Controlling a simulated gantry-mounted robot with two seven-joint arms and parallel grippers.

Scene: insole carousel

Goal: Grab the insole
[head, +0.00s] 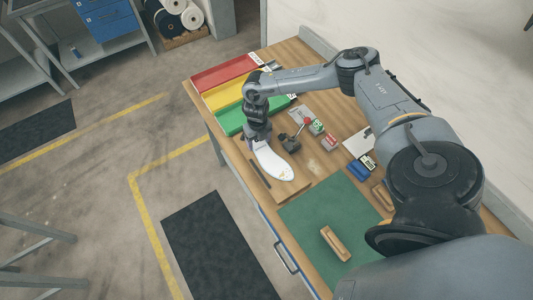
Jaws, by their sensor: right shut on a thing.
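The white insole (271,161) lies over a wooden board near the table's front edge, its wide end toward the green mat. My right gripper (256,139) points down at the insole's far, narrow end and is shut on it. The fingertips are small and partly hidden by the wrist. I cannot tell whether the insole is lifted off the board. My left gripper is not in view.
Red (224,74), yellow (226,94) and green (233,119) trays stand at the table's far end. A dark tool (291,141) and small boxes (328,142) sit right of the insole. A green mat (307,216) holds a wooden block (335,243).

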